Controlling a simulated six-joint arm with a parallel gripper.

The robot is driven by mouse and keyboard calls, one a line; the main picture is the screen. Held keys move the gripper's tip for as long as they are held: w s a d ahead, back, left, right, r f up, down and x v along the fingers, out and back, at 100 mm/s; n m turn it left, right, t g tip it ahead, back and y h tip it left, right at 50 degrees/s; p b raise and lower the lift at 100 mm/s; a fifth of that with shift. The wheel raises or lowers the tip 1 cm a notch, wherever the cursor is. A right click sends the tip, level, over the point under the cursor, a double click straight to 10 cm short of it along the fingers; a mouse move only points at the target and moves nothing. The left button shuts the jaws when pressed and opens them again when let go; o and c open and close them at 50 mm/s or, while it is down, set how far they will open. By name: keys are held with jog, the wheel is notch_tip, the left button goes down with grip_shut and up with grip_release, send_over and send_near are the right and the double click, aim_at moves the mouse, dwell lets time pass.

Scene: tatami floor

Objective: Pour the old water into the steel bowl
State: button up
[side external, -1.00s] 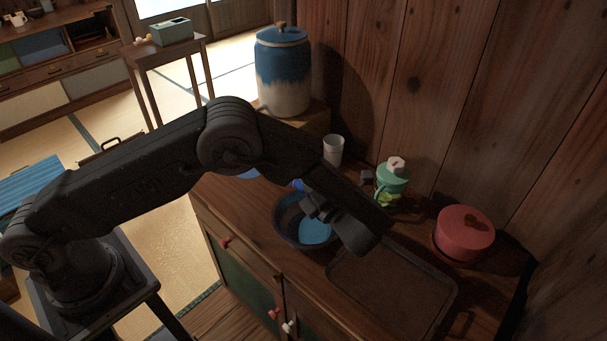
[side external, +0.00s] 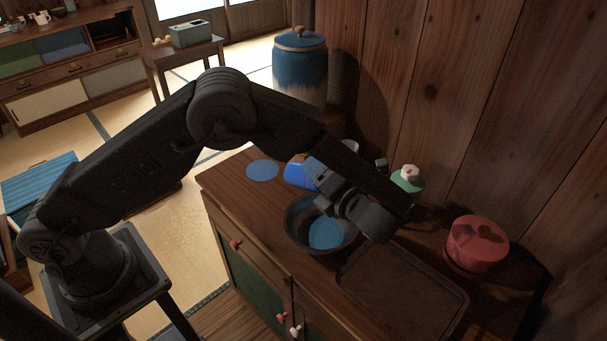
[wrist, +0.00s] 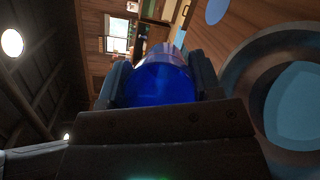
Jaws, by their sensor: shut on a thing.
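My gripper (side external: 310,176) is shut on a blue cup (side external: 296,175). It holds the cup tipped over to about its side, above the bowl's far-left rim. In the wrist view the cup (wrist: 160,82) sits between both fingers; I cannot tell whether water is left in it. The dark steel bowl (side external: 298,238) stands on the cabinet top below my gripper, with a light blue pool of water (side external: 326,233) in its bottom. The bowl (wrist: 258,95) also shows at the right of the wrist view. No falling stream is visible.
A flat blue disc (side external: 262,170) lies left of the bowl. A dark tray (side external: 400,295) is in front, a red round container (side external: 478,243) at right, and a green-and-white container (side external: 408,181) behind my wrist. A large blue jar (side external: 300,65) stands at the back by the wooden wall.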

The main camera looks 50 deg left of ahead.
jog(key=h, duration=0.1)
jog(key=r+n+h, duration=0.1)
jog(key=h, duration=0.2)
jog(key=shift+a+r+h, duration=0.1)
jog(key=shift+r+h, duration=0.2)
jog(key=h, duration=0.1)
jog(key=n+h, duration=0.1)
jog(key=shift+r+h, duration=0.35)
jog(key=shift+h, duration=0.05)
jog(key=h, duration=0.2)
jog(key=r+n+h, duration=0.1)
jog(key=h, duration=0.3)
jog(key=shift+r+t+h, duration=0.3)
jog(key=shift+r+h, duration=0.05)
jog(key=shift+h, duration=0.05)
jog(key=shift+n, duration=0.3)
